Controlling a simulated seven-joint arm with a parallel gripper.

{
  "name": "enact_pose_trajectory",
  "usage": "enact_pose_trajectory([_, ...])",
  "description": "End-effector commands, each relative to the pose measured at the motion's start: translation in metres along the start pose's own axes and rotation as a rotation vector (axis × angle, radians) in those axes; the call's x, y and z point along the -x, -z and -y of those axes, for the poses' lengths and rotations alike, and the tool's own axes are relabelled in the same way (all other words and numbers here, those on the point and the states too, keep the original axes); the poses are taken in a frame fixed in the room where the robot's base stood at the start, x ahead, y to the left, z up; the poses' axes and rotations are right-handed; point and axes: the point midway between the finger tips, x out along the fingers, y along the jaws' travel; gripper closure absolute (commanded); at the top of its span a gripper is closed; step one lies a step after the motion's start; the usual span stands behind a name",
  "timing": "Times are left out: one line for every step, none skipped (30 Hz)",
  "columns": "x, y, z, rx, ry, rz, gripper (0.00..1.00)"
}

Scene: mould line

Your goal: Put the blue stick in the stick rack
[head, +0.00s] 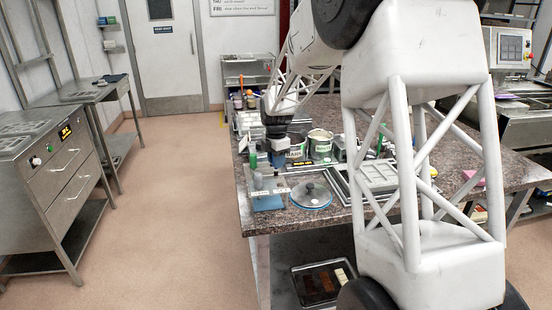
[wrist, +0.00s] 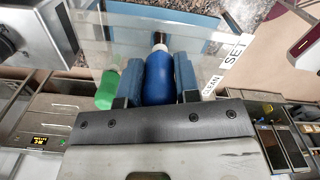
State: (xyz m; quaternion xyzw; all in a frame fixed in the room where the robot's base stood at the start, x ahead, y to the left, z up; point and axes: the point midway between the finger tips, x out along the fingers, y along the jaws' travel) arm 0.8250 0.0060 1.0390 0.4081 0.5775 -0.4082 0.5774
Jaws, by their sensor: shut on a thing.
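The blue stick (wrist: 160,80) is a rounded blue body with a pale collar and a dark tip, between the two blue finger pads of my gripper (wrist: 158,72) in the wrist view. My gripper is shut on it. In the head view my gripper (head: 277,160) is over the near left part of the counter, and the stick is hard to make out there. A clear panel (wrist: 108,55) with a blue strip and labels reading CLEAN and SET lies beyond the fingers; it seems to be the stick rack. A green stick (wrist: 107,88) is left of my gripper, apart from it.
The floor left of the counter is clear.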

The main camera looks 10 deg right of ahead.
Motion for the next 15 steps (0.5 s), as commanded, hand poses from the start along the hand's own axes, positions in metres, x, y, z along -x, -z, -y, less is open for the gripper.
enact_pose_trajectory([-0.002,0.000,0.000,0.000,0.000,0.000,0.94])
enact_pose_trajectory([-0.002,0.000,0.000,0.000,0.000,0.000,0.94])
enact_pose_trajectory([-0.003,0.000,0.000,0.000,0.000,0.000,0.94])
enact_pose_trajectory([-0.004,0.000,0.000,0.000,0.000,0.000,0.94])
enact_pose_trajectory([-0.005,0.000,0.000,0.000,-0.001,0.000,0.94])
enact_pose_trajectory([-0.006,0.000,0.000,0.000,-0.001,0.000,0.94])
enact_pose_trajectory([-0.007,0.000,0.000,0.000,-0.001,0.000,0.94])
enact_pose_trajectory([-0.008,0.000,0.000,0.000,-0.001,0.000,0.94])
enact_pose_trajectory([-0.009,0.000,0.000,0.000,-0.001,0.000,0.94])
enact_pose_trajectory([-0.010,0.000,0.000,0.000,0.000,0.000,0.94])
enact_pose_trajectory([-0.011,0.000,0.000,0.000,0.000,0.000,0.94])
enact_pose_trajectory([-0.012,0.000,0.000,0.000,0.000,0.000,0.94])
enact_pose_trajectory([-0.013,0.000,0.000,0.000,0.000,0.000,0.94])
enact_pose_trajectory([-0.013,0.000,0.000,0.000,0.000,0.000,0.94])
enact_pose_trajectory([-0.015,0.000,0.000,0.000,0.000,0.000,0.94])
